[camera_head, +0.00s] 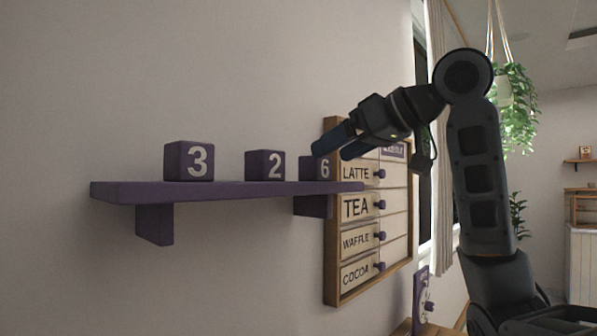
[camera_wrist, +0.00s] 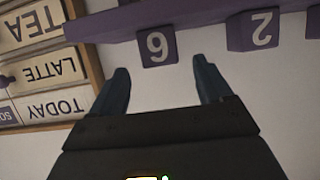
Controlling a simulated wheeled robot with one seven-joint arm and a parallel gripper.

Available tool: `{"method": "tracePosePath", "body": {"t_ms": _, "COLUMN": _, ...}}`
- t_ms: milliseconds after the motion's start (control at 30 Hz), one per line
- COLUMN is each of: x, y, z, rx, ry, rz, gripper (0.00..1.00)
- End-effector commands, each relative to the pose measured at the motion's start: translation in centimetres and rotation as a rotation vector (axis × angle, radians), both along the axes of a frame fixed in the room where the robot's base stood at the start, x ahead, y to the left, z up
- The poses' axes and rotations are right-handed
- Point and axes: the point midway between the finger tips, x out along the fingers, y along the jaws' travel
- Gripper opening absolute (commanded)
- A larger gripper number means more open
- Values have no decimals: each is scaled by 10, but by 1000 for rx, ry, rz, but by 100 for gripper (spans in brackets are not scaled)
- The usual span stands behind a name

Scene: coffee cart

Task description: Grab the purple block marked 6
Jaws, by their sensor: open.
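The purple block marked 6 (camera_head: 316,169) sits at the right end of the purple shelf (camera_head: 240,190) on the wall. It shows upside down in the wrist view (camera_wrist: 157,47), centred ahead of the gap between my fingers. My gripper (camera_head: 334,146) is open and empty, above and in front of the block in the head view, with its fingers partly hiding the block's upper right. In the wrist view my fingertips (camera_wrist: 160,72) are on either side of the block's line and appear short of it.
Purple blocks marked 2 (camera_head: 265,165) and 3 (camera_head: 189,161) stand farther left on the shelf. A wooden menu board (camera_head: 332,285) with purple knobs hangs on the wall just right of the shelf. A hanging plant (camera_head: 517,105) is at upper right. Free wall space lies above the shelf.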

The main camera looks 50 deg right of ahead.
Motion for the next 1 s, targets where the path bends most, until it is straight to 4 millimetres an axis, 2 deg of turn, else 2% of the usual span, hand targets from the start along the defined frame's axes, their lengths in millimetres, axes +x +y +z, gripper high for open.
{"method": "tracePosePath", "body": {"t_ms": 167, "x": 5, "y": -1, "z": 0, "rx": -10, "ry": 11, "rz": -5, "gripper": 79}}
{"method": "tracePosePath", "body": {"t_ms": 700, "x": 62, "y": 3, "z": -28, "rx": -11, "ry": 10, "rz": -4, "gripper": 79}}
{"method": "tracePosePath", "body": {"t_ms": 1000, "x": 68, "y": 3, "z": -31, "rx": -11, "ry": 8, "rz": -5, "gripper": 79}}
